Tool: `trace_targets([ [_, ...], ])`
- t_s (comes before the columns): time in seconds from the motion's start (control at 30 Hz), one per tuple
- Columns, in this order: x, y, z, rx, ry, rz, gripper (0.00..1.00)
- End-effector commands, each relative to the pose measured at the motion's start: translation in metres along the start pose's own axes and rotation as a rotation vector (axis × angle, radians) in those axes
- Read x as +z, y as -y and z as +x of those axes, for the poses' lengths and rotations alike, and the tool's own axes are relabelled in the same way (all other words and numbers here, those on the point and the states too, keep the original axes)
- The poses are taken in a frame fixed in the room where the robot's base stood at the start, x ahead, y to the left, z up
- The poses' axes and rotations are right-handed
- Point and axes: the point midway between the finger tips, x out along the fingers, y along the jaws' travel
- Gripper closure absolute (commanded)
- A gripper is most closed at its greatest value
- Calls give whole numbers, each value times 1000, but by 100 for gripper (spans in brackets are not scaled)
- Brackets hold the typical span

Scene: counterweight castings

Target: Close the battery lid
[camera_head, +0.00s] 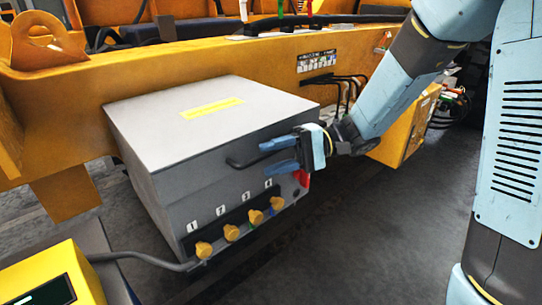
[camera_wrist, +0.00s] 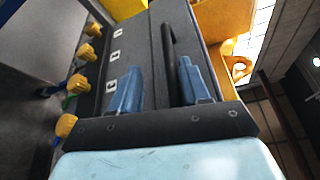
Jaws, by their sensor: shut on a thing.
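The battery box (camera_head: 165,205) is a grey box fixed at the side of the yellow frame. Its grey lid (camera_head: 150,125), with a yellow label on top, lies across the box, and I see no clear gap under it. A dark bar handle (camera_head: 240,162) runs along the upper front face. My gripper (camera_head: 268,158) is at the right part of this handle, with one blue finger above it and one below, shut on it. In the wrist view, the handle (camera_wrist: 167,40) runs between the fingers of my gripper (camera_wrist: 158,80), close to the right finger. The exact contact is partly hidden.
Several yellow knobs (camera_head: 231,232) with numbered labels stick out low on the box front. A red part (camera_head: 303,178) sits at the right front edge. A grey cable (camera_head: 140,257) leads to a yellow unit (camera_head: 60,280) at lower left. The dark floor (camera_head: 350,240) in front is clear.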

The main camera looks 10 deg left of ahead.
Motion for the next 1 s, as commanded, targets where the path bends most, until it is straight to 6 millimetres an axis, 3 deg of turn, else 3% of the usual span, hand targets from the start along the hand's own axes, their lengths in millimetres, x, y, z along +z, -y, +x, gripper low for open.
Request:
trace_targets([
  [0.57,0,1,-5,0,3,-2,62],
  [1.0,-2,0,-85,-1,-2,-1,62],
])
